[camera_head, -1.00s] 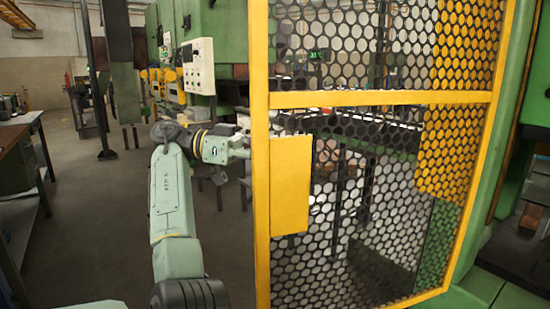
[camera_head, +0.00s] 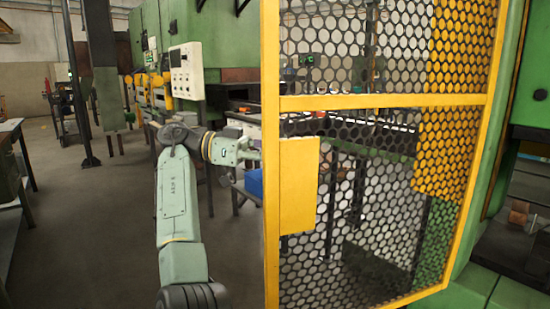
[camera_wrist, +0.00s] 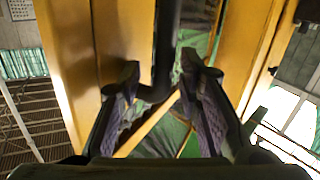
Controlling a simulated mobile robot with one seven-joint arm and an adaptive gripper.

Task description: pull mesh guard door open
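The mesh guard door (camera_head: 384,101) has a yellow frame and perforated panels and fills the middle and right of the head view. A yellow plate (camera_head: 299,185) sits at its left edge. My gripper (camera_head: 256,155) is at that edge, its tips partly hidden by the door frame. In the wrist view, my gripper (camera_wrist: 163,85) has its two dark fingers apart. A dark bar handle (camera_wrist: 166,45) runs between them and bends near the fingertips. Gaps show beside the bar, though contact with a finger is hard to tell.
A green machine with a white control panel (camera_head: 186,72) stands behind my arm. A workbench (camera_head: 12,128) is at the far left. A dark post (camera_head: 78,85) stands on open floor between them. Green machine structure (camera_head: 510,190) borders the door on the right.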

